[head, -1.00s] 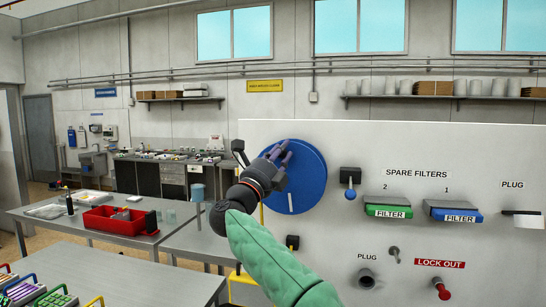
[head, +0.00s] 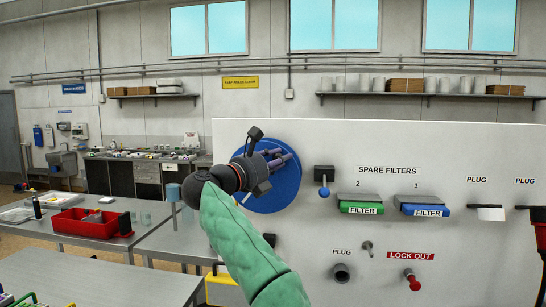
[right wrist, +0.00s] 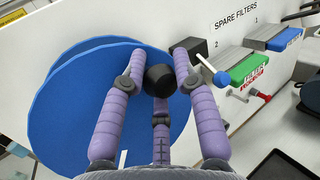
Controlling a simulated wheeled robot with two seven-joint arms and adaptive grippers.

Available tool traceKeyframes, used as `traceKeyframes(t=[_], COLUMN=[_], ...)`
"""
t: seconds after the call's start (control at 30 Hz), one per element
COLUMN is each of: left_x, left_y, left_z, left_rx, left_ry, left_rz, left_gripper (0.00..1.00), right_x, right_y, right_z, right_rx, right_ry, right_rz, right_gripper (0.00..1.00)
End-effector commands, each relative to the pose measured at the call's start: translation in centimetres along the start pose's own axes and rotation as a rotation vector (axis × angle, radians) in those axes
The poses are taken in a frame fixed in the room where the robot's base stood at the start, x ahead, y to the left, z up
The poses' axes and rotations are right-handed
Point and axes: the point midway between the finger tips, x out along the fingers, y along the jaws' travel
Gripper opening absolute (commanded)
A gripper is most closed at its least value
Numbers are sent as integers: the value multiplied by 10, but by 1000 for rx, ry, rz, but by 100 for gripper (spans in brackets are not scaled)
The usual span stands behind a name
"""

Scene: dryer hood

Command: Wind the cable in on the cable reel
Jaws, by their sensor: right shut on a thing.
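The cable reel is a blue disc (head: 285,192) on the white panel, partly covered by my right gripper and arm in the head view. It shows large in the right wrist view (right wrist: 75,105), with a second blue disc edge behind. A black knob (right wrist: 160,80) stands out from its face. My right gripper (head: 284,158) is at the reel's upper right part, its purple fingers shut around the knob (right wrist: 158,70). A short white mark shows near the disc's lower left edge. I cannot make out the cable on the reel. My left gripper is not in view.
Right of the reel are a blue-tipped lever (head: 323,180), green (head: 360,203) and blue (head: 421,205) filters, a plug socket (head: 341,272) and a red lock-out knob (head: 413,280). A small black block (head: 269,240) sits below the reel. Tables with a red bin (head: 90,223) stand left.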

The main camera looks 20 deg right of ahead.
Motion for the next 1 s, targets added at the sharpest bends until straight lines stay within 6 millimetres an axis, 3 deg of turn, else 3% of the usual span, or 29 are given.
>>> traceKeyframes(t=[0.67, 0.7, 0.77, 1.0], left_x=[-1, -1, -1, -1], left_y=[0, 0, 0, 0], left_z=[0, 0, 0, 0], left_rx=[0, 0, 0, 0], left_ry=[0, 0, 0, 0], left_rz=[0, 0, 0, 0], left_gripper=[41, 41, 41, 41], right_x=[2, 2, 2, 2], right_y=[-3, -3, -2, -2], right_z=[-5, -5, -5, -5], right_rx=[51, 51, 51, 52], right_ry=[37, 37, 37, 36], right_rz=[-1, -1, -1, 0], right_gripper=[0, 35, 52, 54])
